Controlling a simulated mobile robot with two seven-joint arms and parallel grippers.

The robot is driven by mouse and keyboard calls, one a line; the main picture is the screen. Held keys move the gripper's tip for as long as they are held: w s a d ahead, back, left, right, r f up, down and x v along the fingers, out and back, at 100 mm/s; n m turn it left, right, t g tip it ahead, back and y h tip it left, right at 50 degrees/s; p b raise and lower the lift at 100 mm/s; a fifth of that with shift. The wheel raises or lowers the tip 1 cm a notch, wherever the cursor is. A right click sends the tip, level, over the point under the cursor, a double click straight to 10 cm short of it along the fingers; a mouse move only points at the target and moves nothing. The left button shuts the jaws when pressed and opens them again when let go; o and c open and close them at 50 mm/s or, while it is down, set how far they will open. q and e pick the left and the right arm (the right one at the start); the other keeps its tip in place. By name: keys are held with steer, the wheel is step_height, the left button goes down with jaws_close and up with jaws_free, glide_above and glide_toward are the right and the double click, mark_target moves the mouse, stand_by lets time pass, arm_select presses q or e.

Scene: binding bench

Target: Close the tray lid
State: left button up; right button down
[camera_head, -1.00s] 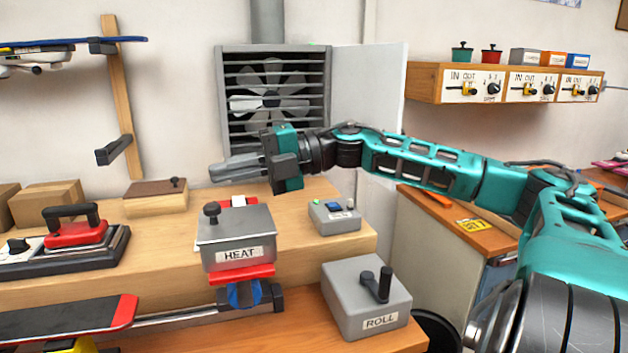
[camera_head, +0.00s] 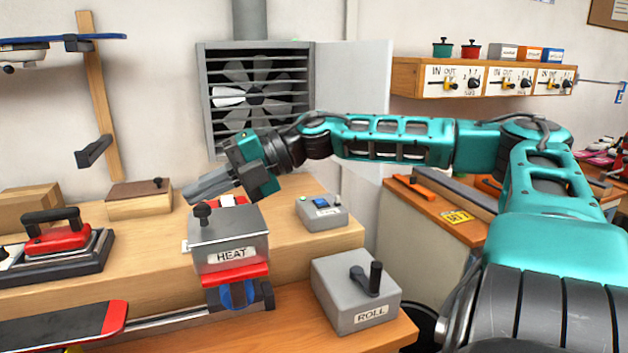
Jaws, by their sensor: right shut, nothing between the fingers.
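A light wooden box with a flat brown lid (camera_head: 138,193) and a small dark knob at the lid's right end stands on the raised wooden bench at left. The lid lies flat on it and looks down; I cannot tell whether this is the tray. My right gripper (camera_head: 190,191) is shut and empty. Its fingers point left and down, to the right of the brown lid in the picture and just above the black knob of the grey HEAT box (camera_head: 230,251). My left gripper is not in view.
A grey ROLL box (camera_head: 343,300) with a crank stands at front right. A small grey switch box (camera_head: 320,212) is on the raised bench. A louvred fan (camera_head: 250,95) with an open white door is behind my right arm.

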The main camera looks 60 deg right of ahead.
mark_target(208, 207)
stand_by(0.6)
step_height(208, 207, up, 4)
steer(key=p, duration=0.4)
steer(key=shift+s+d+r, duration=0.1)
steer(key=shift+r, duration=0.1)
step_height(208, 207, up, 10)
steer(key=shift+s+f+b, duration=0.25)
steer(key=shift+s+b, duration=0.05)
